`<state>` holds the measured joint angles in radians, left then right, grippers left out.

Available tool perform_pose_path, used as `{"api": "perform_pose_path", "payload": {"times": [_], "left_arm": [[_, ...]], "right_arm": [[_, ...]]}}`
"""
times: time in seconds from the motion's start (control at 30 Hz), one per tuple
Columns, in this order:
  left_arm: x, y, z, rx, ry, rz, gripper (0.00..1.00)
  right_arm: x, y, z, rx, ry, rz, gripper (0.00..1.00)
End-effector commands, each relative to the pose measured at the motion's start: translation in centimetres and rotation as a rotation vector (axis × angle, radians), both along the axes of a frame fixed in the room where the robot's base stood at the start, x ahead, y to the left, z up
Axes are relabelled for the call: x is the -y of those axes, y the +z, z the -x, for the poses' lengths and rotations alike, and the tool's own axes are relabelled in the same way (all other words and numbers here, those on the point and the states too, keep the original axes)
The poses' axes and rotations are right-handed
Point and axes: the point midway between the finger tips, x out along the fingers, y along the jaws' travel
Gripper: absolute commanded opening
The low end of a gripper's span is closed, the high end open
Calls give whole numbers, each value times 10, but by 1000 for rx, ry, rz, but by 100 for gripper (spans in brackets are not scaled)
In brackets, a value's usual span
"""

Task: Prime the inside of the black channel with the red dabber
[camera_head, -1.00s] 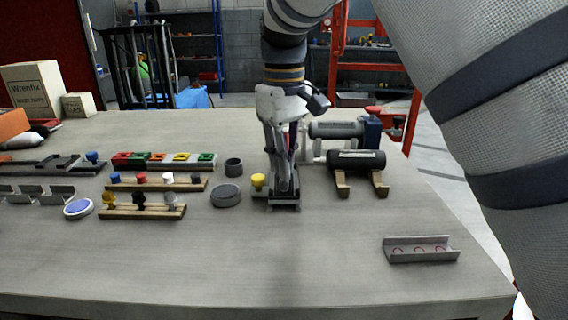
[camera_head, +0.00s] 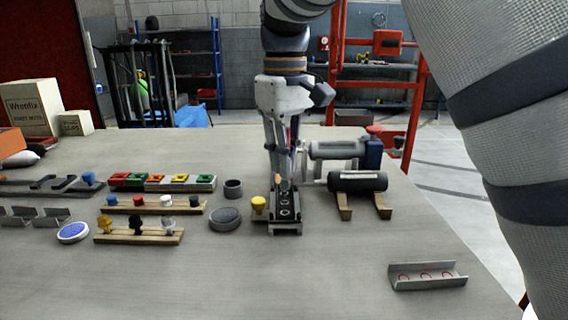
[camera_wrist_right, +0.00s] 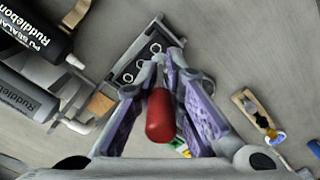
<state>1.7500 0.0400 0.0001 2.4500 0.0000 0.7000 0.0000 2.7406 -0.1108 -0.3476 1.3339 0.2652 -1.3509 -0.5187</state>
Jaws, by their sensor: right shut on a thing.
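The black channel (camera_head: 286,213) lies on the bench with its open inside up and pale rings along it. It also shows in the wrist view (camera_wrist_right: 128,77), beyond the fingertips. My right gripper (camera_head: 283,181) is over the channel's far end. In the wrist view its fingers (camera_wrist_right: 160,72) are shut on the red dabber (camera_wrist_right: 160,117), whose rounded red end points toward the camera. The dabber's working tip is hard to make out, so I cannot tell whether it touches the channel. My left gripper is out of view.
A yellow-topped piece (camera_head: 258,205) stands close left of the channel. Dark cartridges (camera_head: 357,181) lie on stands to the right. A round grey tin (camera_head: 225,219) and dabber racks (camera_head: 138,237) are left. A pale channel with red marks (camera_head: 428,276) lies front right. The front middle is clear.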

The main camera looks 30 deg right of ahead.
Motion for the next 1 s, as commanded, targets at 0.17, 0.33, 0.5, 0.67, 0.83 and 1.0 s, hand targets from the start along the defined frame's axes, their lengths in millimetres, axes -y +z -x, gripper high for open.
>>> {"api": "perform_pose_path", "payload": {"times": [0.17,0.33,0.5,0.67,0.83,1.0], "left_arm": [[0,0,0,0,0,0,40],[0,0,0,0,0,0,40],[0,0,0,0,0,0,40],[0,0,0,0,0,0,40],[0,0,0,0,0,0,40],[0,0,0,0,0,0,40]], "right_arm": [[0,7,3,1,-1,1,0],[0,14,6,1,-1,1,0],[0,21,9,1,-3,0,0],[0,25,11,1,-4,0,0],[0,26,12,0,-4,0,0],[0,26,12,0,-4,0,0]]}}
